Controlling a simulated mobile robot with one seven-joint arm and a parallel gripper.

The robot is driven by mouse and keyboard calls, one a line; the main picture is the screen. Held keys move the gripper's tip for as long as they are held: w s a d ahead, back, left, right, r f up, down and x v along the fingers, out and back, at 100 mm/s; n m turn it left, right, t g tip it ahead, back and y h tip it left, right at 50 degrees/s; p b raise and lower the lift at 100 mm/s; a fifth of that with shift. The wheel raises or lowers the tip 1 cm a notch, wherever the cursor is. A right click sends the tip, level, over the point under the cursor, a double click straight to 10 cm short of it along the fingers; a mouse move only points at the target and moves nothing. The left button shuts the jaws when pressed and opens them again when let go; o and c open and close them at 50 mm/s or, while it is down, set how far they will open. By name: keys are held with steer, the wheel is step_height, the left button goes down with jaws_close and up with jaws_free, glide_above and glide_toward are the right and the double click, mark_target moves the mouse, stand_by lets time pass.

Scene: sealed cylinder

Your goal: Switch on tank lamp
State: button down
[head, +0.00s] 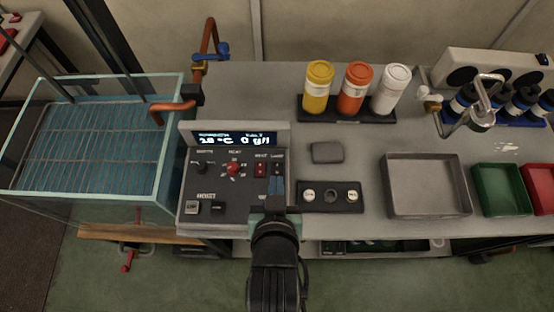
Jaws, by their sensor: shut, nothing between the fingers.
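A control panel (228,187) with a lit display (232,140) stands on the bench right of the glass tank (150,206). The panel carries a red knob (233,169), a black lever switch at its left, a red rocker switch (260,170) and a further labelled switch at its upper right, partly hidden by my gripper. My gripper (277,180) is shut and empty, with its fingertips over that upper-right switch. I cannot tell whether they touch it. The tank holds bluish water over a ribbed floor. No lamp glow stands out.
A dark strip with round buttons (330,196) and a grey block (327,152) lie just right of my gripper. Yellow, orange and white bottles (319,88) stand behind. A grey tray (425,184) and a green bin (499,188) sit right. A copper pipe (209,40) rises behind the panel.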

stand_by(0.3)
glide_above(277, 170)
steer(key=f, duration=0.5)
steer(key=shift+s+f+p, duration=0.35)
steer(key=shift+s, duration=0.05)
steer(key=f, duration=0.3)
steer(key=shift+w+f, duration=0.1)
steer(key=shift+w, duration=0.15)
steer(key=shift+f, duration=0.45)
steer(key=shift+w, duration=0.1)
steer(key=shift+w+r+g+p, duration=0.1)
steer(key=shift+g+p, duration=0.2)
steer(key=shift+p, duration=0.35)
steer(key=shift+f, duration=0.4)
steer(key=shift+w+r, duration=0.1)
steer(key=shift+w, duration=0.05)
